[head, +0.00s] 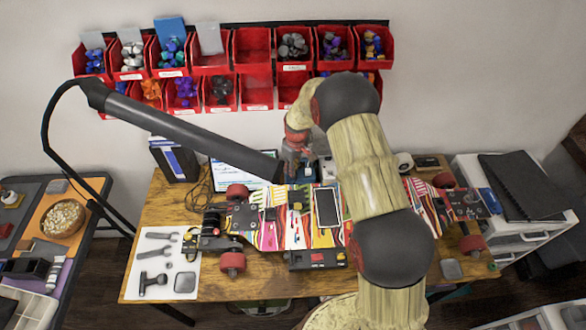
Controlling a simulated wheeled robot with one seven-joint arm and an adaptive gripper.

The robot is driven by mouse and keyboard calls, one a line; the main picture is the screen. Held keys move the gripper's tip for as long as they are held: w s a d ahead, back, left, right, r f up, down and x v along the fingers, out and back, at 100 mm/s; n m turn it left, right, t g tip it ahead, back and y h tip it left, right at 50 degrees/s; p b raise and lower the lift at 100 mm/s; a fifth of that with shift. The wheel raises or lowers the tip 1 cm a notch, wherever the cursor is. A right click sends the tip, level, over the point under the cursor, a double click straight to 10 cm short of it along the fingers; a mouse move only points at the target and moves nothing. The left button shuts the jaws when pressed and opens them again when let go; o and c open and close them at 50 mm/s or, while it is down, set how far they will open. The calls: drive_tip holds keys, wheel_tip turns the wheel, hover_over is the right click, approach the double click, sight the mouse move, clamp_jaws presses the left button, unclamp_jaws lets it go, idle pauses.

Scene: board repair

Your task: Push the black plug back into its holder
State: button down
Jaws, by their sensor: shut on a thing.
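My gripper (295,163) is low over the far side of the wooden workbench, just behind the colourful striped longboard (269,238). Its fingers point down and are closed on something. The held thing is too small and too covered to make out, so I cannot tell whether it is the black plug. The plug's holder cannot be picked out either. A black box with small coloured parts (318,259) is at the board's near edge. My arm covers the board's right-middle part.
A grey extractor tube (190,130) slants down from the left and ends close to my gripper's left. A phone (328,207) lies on the board. Tools lie on a white sheet (163,264) at left. Red bins (252,47) line the wall. A white drawer unit (510,215) stands right.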

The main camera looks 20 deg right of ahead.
drive_tip(key=shift+f, duration=0.4)
idle(0.4)
drive_tip(key=c, duration=1.7)
unclamp_jaws()
drive_tip(key=shift+c, duration=0.2)
drive_tip(key=o, duration=0.4)
drive_tip(key=shift+r, duration=0.3)
drive_tip(key=shift+r, duration=0.35)
drive_tip(key=shift+r+p, duration=0.45)
drive_tip(key=shift+r, duration=0.55)
drive_tip(key=shift+r+p, duration=1.3)
drive_tip(key=shift+r, duration=1.6)
